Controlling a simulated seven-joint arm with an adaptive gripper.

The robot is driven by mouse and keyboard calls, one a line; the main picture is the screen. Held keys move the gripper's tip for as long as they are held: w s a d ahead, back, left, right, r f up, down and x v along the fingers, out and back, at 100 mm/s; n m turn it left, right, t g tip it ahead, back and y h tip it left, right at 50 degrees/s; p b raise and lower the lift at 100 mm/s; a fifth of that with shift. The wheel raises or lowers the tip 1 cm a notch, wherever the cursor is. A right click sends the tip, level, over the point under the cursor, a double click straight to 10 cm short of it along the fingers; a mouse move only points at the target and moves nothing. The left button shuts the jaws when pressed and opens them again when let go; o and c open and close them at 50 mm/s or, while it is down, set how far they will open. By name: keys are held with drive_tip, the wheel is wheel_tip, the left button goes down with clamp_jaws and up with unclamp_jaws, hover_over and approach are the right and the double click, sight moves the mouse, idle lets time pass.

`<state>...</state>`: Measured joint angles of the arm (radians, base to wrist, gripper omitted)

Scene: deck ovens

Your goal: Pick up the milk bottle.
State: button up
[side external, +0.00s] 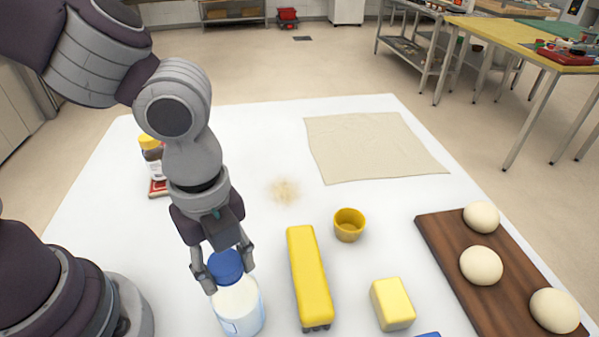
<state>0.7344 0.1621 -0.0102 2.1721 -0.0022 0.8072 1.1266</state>
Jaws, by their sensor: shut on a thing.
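The milk bottle (238,304) is white with a blue cap (226,265) and stands near the front of the white table, left of the middle. It looks upright, and its base is close to the picture's lower edge. My gripper (223,273) comes down from above with one finger on each side of the bottle's top, and it is shut on the bottle around the cap. I cannot tell whether the bottle's base touches the table.
A yellow long block (309,275) lies close right of the bottle. Further right are a yellow cup (349,225), a butter-like block (393,304) and a wooden board (462,257) with dough balls. A cloth (372,147) lies at the back.

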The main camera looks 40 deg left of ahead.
clamp_jaws()
